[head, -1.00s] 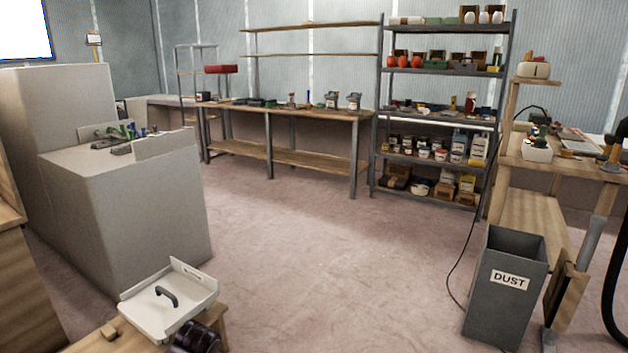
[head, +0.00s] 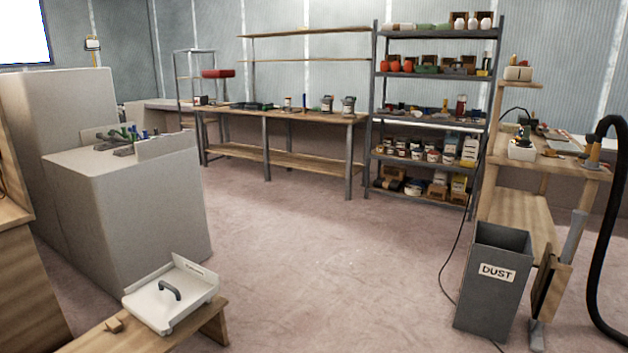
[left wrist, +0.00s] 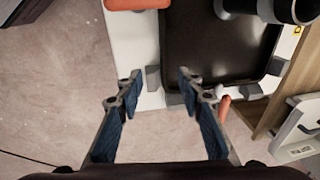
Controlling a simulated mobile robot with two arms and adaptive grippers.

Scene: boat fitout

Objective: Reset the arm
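My left gripper (left wrist: 160,82) shows in the left wrist view with its two fingers apart and nothing between the tips. It points over a dark flat panel with a pale border; I cannot tell whether this is part of my own body. Neither gripper shows in the head view, and my right gripper is in no view. A white tray with a dark handle (head: 170,293) sits on a low wooden bench (head: 95,341) at the lower left of the head view.
A grey dust bin (head: 491,285) stands at the right by a wooden workbench (head: 560,168) and a black hose (head: 597,240). A pale grey block-shaped unit (head: 125,205) stands at left. A loaded shelf rack (head: 425,120) stands at the back. The middle floor is clear.

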